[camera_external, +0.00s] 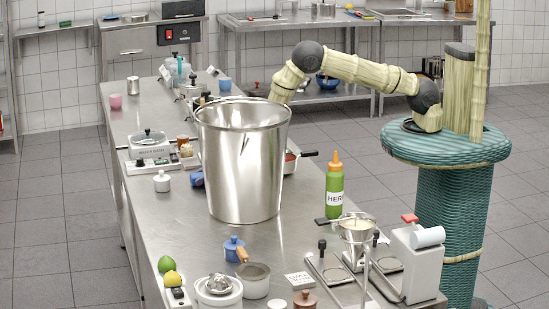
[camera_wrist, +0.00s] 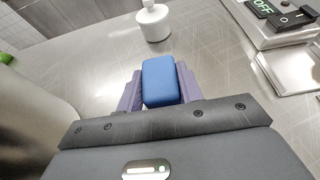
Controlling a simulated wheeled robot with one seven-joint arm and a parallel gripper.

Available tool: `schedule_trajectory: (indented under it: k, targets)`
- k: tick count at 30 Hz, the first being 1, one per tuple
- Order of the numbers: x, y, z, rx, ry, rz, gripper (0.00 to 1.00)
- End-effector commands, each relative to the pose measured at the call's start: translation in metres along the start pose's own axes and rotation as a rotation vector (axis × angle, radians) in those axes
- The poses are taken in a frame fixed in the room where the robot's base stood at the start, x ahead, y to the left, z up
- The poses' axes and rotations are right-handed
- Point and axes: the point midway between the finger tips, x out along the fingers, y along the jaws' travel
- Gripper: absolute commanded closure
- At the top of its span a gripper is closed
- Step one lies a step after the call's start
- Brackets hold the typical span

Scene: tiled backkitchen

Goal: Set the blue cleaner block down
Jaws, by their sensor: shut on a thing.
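The blue cleaner block (camera_wrist: 160,80) sits between the two purple fingers of my gripper (camera_wrist: 158,88) in the wrist view. The fingers are shut on its sides. The steel tabletop (camera_wrist: 95,70) lies below it; I cannot tell whether the block touches it. In the external view, a small blue patch at the left edge of the large steel pot (camera_external: 240,165) appears to be the block (camera_external: 197,178). The pot hides most of my gripper there.
A small white lidded jar (camera_external: 161,182) stands left of the pot; it also shows ahead in the wrist view (camera_wrist: 153,22). A white switch device (camera_external: 150,145) stands behind it. Clear steel lies around the jar. A green sauce bottle (camera_external: 334,190) stands right of the pot.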

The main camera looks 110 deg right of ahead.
Motion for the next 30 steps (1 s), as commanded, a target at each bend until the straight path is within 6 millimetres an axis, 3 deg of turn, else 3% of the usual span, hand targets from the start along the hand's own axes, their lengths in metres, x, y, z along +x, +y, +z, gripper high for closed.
schedule_trajectory:
  k: [10,11,14,24,30]
  targets:
    - [0.002,0.0,-0.005,-0.001,-0.001,0.0,0.88]
    - [0.002,0.0,-0.004,0.0,-0.001,0.0,0.58]
    - [0.002,0.0,-0.004,0.0,-0.001,0.0,0.38]
    - [0.001,0.0,-0.003,0.0,0.0,0.0,0.38]
    - [-0.004,0.001,0.011,-0.002,-0.001,0.001,0.38]
